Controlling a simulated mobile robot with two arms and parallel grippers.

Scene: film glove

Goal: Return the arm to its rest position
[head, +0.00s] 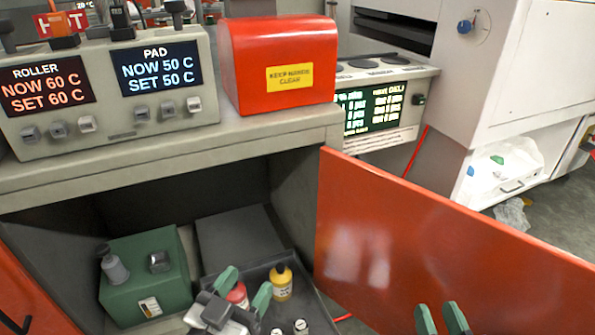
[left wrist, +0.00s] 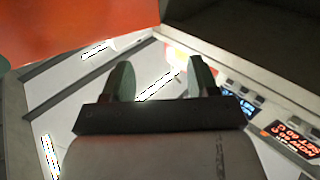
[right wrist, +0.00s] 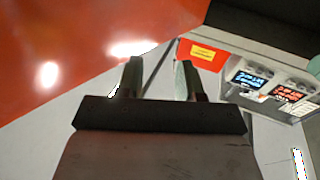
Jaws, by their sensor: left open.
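My left gripper (head: 244,288) is in front of the open cabinet, over the dark tray in the head view. Its two green-grey fingers stand apart with nothing between them, as the left wrist view (left wrist: 161,80) also shows. My right gripper (head: 441,318) is at the bottom edge of the head view, in front of the orange door. Its fingers are apart and empty in the right wrist view (right wrist: 158,80). Most of the right arm is out of the head view.
The orange cabinet door (head: 400,240) stands open to the right. Inside are a green box (head: 130,255), a dark tray (head: 255,272) with a yellow bottle (head: 281,284) and a red container (head: 238,296). A control panel (head: 110,125) and red cover (head: 275,40) sit above.

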